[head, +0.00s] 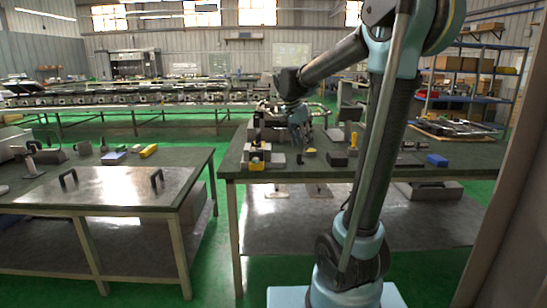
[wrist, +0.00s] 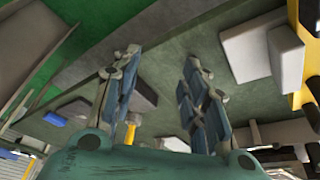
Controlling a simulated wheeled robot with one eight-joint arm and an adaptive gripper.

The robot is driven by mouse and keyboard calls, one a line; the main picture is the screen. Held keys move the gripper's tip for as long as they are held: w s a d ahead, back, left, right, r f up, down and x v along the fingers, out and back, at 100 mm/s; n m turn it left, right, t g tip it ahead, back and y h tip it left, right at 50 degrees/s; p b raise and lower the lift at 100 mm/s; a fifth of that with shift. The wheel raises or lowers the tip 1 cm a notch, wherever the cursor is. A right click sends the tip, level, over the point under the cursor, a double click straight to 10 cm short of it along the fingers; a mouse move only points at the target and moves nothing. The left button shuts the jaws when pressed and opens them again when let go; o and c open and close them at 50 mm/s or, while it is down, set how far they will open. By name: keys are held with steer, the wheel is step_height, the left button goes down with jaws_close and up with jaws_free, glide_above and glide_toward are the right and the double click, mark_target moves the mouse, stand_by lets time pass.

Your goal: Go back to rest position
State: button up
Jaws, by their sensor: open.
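My gripper (wrist: 160,80) is open in the wrist view, its two fingers apart with nothing held between them. The green workbench top (wrist: 165,55) shows beyond the fingers. In the head view my gripper (head: 300,135) hangs at the end of my arm over the right workbench (head: 229,166), among the things near its left part. Whether it touches any of them cannot be told.
A yellow-and-black item (head: 257,160), dark blocks (head: 338,158) and a blue block (head: 437,160) lie on the right workbench. A left workbench (head: 200,160) carries a metal plate with handles (head: 110,187). Shelves (head: 470,75) stand at right. Green floor (head: 215,240) separates the benches.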

steer(key=s+d+f+n+y, duration=0.1)
steer(key=s+d+f+n, duration=0.15)
steer(key=s, duration=0.65)
steer(key=s+d+f+n, duration=0.2)
steer(key=s+d+f, duration=0.15)
steer(key=s, duration=0.55)
steer(key=s+f+n+y, duration=0.2)
steer(key=s+f+n, duration=0.2)
steer(key=s+f, duration=0.8)
steer(key=shift+s+d+f+n, duration=0.15)
steer(key=shift+s+d+n, duration=0.05)
steer(key=shift+s+n, duration=0.15)
steer(key=shift+s+f, duration=0.15)
steer(key=shift+f, duration=0.1)
steer(key=shift+c, duration=0.8)
steer(key=shift+a, duration=0.1)
